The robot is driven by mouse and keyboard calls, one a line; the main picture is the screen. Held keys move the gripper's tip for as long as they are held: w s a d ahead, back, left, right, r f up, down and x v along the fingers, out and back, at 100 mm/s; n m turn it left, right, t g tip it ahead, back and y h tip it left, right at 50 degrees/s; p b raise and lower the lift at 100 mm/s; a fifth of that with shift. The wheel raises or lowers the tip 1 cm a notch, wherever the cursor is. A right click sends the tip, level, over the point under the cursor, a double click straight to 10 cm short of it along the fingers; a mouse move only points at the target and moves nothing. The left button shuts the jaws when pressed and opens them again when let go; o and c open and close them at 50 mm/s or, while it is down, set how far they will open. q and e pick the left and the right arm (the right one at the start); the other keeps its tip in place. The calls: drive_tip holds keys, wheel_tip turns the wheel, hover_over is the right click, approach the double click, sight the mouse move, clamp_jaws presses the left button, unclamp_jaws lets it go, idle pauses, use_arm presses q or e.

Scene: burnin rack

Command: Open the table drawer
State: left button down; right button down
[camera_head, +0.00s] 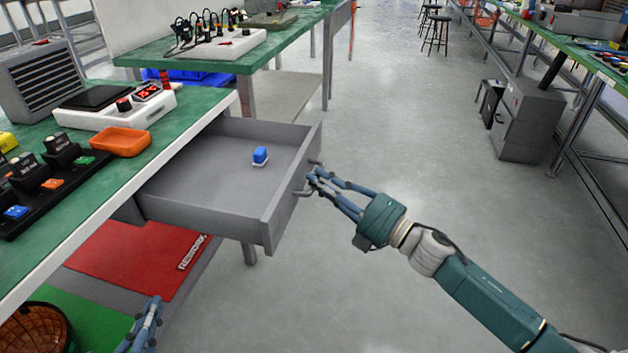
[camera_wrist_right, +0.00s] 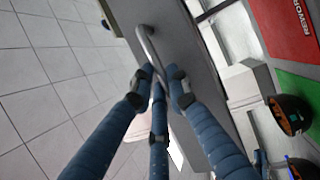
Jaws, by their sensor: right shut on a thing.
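The grey table drawer (camera_head: 205,185) is pulled far out from under the green-topped table (camera_head: 130,165). In the right wrist view the fingers (camera_wrist_right: 158,78) close around the handle (camera_wrist_right: 146,42), with the drawer front (camera_wrist_right: 182,40) behind. My left gripper (camera_head: 148,318) shows only in part at the bottom edge of the head view, low beside the table; its fingertips are hard to make out.
An orange tray (camera_head: 121,141), a white device with a red display (camera_head: 115,112) and a black rack (camera_head: 45,190) stand on the table. Red (camera_head: 135,258) and green mats lie below, with a dark basket (camera_head: 35,328). The floor right of the drawer is clear.

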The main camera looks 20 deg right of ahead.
drive_tip(key=shift+f, duration=0.1)
drive_tip(key=c, duration=1.7)
unclamp_jaws()
drive_tip(key=shift+o, duration=0.2)
drive_tip(key=shift+s, duration=0.1)
drive_tip(key=v, duration=1.2)
